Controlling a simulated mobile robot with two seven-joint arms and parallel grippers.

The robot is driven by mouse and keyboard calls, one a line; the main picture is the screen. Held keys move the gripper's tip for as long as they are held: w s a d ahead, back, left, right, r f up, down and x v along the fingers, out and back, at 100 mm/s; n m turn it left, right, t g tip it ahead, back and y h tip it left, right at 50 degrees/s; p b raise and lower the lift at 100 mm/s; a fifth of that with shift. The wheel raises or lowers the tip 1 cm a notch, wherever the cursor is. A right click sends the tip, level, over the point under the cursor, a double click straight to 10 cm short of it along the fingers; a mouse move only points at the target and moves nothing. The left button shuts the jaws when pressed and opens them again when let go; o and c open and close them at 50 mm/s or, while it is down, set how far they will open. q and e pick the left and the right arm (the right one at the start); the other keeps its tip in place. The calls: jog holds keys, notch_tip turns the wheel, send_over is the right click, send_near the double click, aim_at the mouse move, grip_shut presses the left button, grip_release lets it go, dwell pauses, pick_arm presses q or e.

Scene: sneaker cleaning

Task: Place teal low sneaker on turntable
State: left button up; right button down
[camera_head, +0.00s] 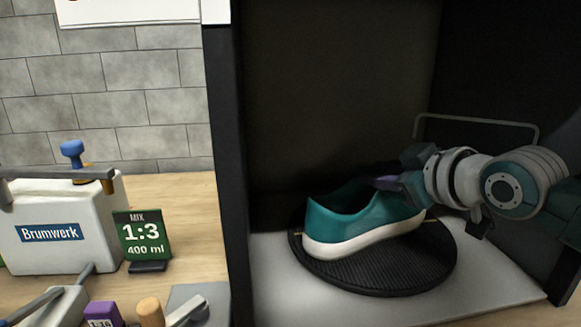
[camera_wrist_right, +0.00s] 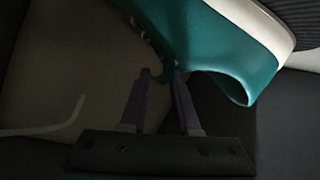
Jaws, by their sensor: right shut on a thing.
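The teal low sneaker (camera_head: 350,225), with a white sole, sits upright over the round black turntable (camera_head: 400,280) in the head view. Its sole appears to rest on the ribbed top, its toe pointing right. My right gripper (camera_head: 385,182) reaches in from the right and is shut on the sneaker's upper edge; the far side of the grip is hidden. My left gripper is not in view.
The turntable stands on a pale floor (camera_head: 285,305) inside a dark box with a left wall edge (camera_head: 226,170). A thin bent bar (camera_head: 480,120) is behind my right arm. Outside left are a white Brumwerk machine (camera_head: 70,220) and a green sign (camera_head: 143,236).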

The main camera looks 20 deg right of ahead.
jog(key=c, duration=0.9)
grip_release()
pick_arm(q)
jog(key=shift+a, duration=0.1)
pick_arm(e)
jog(key=o, duration=0.3)
jog(key=shift+o, duration=0.2)
